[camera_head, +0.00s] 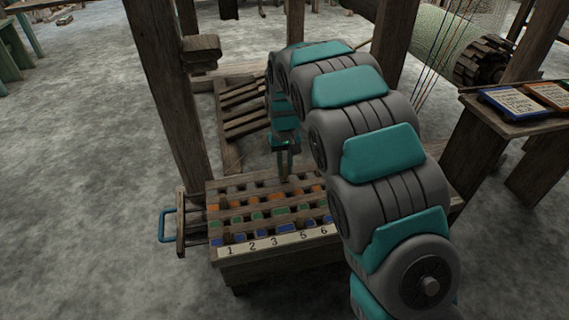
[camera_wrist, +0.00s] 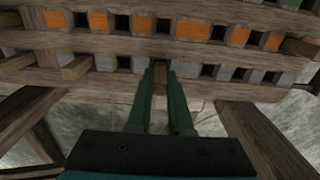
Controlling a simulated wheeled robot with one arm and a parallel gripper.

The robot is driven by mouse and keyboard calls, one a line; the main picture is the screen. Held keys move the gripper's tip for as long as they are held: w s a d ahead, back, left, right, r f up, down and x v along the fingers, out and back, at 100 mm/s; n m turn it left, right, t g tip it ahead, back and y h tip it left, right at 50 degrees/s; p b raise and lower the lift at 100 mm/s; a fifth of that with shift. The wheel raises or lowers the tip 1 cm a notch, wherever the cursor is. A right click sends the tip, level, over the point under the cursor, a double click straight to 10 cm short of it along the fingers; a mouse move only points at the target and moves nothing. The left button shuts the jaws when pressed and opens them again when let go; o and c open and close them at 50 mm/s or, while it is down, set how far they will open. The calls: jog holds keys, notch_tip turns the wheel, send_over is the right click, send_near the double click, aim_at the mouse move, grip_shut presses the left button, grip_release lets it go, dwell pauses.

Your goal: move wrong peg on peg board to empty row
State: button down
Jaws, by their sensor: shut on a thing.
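The peg board (camera_head: 232,262) stands below my arm in the head view, with rows of blue, green, orange and grey squares and a numbered strip (camera_head: 262,246) at its front. My gripper (camera_head: 284,160) points down over its far, grey row. In the wrist view my gripper (camera_wrist: 161,72) is shut on a brown wooden peg (camera_wrist: 160,82) at the grey row's edge. I cannot tell whether this peg sits in a hole. Another wooden peg (camera_wrist: 76,67) stands to the left in that view, and one more (camera_wrist: 299,48) to the right. My arm hides the board's right part.
A blue handle (camera_head: 166,225) sticks out left of the board. A wooden post (camera_head: 170,100) rises behind it on the left, and slatted treadles (camera_head: 243,108) lie behind. A bench with framed cards (camera_head: 512,103) is at the right.

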jog(key=shift+f, duration=0.9)
jog(key=c, duration=0.8)
grip_release()
jog(key=shift+o, duration=0.2)
jog(key=shift+r+p, duration=0.5)
jog(key=shift+r, duration=3.45)
